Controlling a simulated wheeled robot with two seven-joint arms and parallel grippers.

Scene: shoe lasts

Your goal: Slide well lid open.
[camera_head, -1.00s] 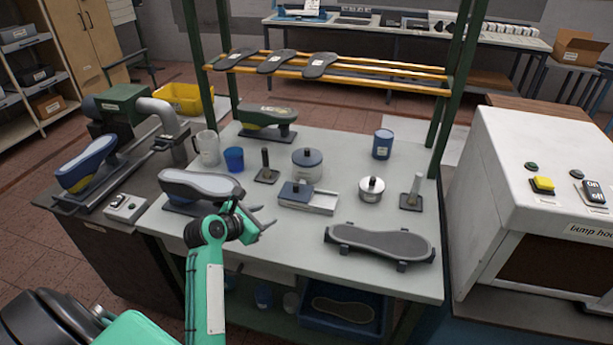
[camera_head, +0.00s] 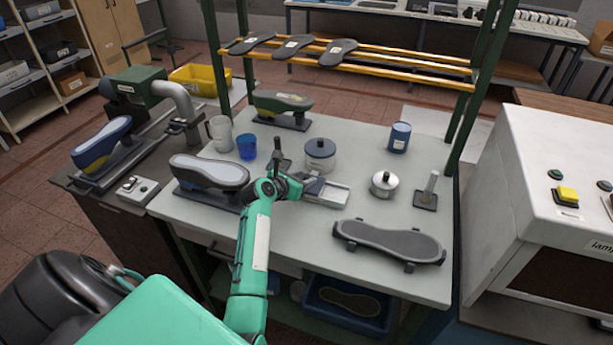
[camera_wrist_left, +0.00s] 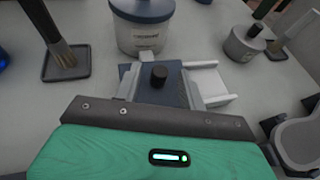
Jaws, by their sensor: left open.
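The well (camera_head: 331,196) is a pale, shallow tray on the table, open at its right part. Its dark blue lid (camera_wrist_left: 150,91) covers the left part and carries a short black knob (camera_wrist_left: 159,76). The well's open right part also shows in the left wrist view (camera_wrist_left: 215,84). My left gripper (camera_head: 305,181) is open at the lid, with the knob between its fingers in the left wrist view. I cannot tell whether the fingers touch the knob. In the head view the gripper hides much of the lid. My right gripper is not in view.
A blue-lidded pot (camera_head: 320,155) stands just behind the well, and a brush (camera_head: 277,153) stands behind left. A shoe last (camera_head: 208,172) lies left. A silver-lidded pot (camera_head: 384,184) is right, and a sole-shaped form (camera_head: 390,242) is front right. Clear tabletop lies between.

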